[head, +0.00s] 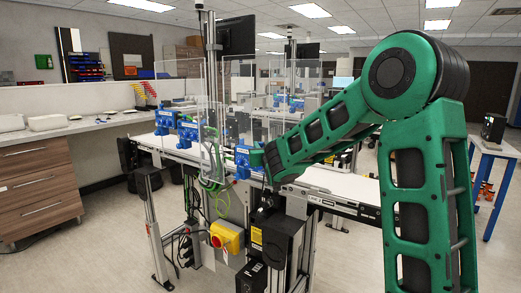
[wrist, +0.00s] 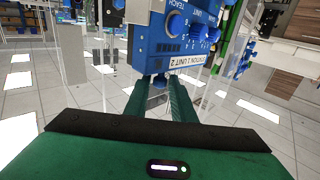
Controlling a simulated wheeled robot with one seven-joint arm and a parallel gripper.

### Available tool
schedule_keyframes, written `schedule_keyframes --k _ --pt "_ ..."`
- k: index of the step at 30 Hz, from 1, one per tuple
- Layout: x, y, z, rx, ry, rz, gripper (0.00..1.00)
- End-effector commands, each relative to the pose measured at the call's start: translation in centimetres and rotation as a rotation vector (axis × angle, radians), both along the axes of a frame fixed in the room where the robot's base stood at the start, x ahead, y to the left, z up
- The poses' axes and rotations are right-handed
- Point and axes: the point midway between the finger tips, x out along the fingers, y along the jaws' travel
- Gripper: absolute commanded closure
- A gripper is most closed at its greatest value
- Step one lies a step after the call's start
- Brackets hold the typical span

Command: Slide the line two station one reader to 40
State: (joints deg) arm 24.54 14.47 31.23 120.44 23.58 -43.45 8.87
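A blue device (wrist: 193,35) fills the top of the wrist view, upside down, with dials, numbers and a label that seems to read "STATION 1 UNIT 2". In the head view a blue unit (head: 242,162) at the near edge of the conveyor, just left of my gripper (head: 259,161), looks like the same device. In the wrist view my gripper (wrist: 159,82) has its two green fingers apart, pointing at the device's lower edge.
Two more blue units (head: 164,121) (head: 187,133) stand further left along the white conveyor belt (head: 325,182). Clear upright panels (head: 205,110) rise behind them. A yellow box with a red button (head: 226,237) hangs below, beside cables. Open floor lies at the front left.

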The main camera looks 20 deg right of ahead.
Motion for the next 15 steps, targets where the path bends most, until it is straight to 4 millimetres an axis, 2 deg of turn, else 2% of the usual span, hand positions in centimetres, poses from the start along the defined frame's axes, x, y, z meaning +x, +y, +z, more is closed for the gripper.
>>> schedule_keyframes --k 8,9,12,15 --pt "0.19 -0.04 0.0 -0.001 0.0 0.0 0.77" --pt "0.19 -0.04 0.0 -0.001 0.0 0.0 0.8" --pt "0.18 -0.04 0.0 -0.001 0.0 0.0 1.0" --pt "0.17 -0.04 0.0 -0.001 0.0 0.0 1.0"
